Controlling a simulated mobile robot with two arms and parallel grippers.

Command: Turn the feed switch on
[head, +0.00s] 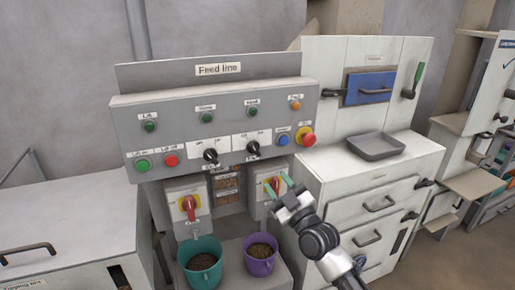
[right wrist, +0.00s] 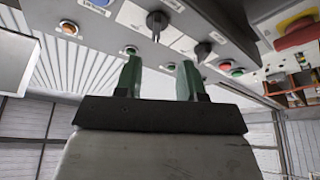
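The grey control panel (head: 222,121) of the feed line carries two black rotary knobs, a left one (head: 211,155) and a right one (head: 253,148). The right knob is below the green lamp (head: 251,112); the small labels are too blurred to read surely. Two black knobs also show in the right wrist view, one near (right wrist: 157,20) and one far (right wrist: 201,50). My right gripper (head: 279,190) is below the panel, in front of the right red-and-yellow isolator. Its green fingers (right wrist: 159,80) are apart, empty and touching no knob. My left gripper is out of view.
Green (head: 142,165) and red (head: 171,160) buttons, a blue button (head: 283,140) and a red emergency stop (head: 308,140) sit along the panel. A red-handled isolator (head: 189,206) is below left. Teal (head: 203,249) and purple (head: 260,267) buckets hold pellets. A tray (head: 376,146) is at right.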

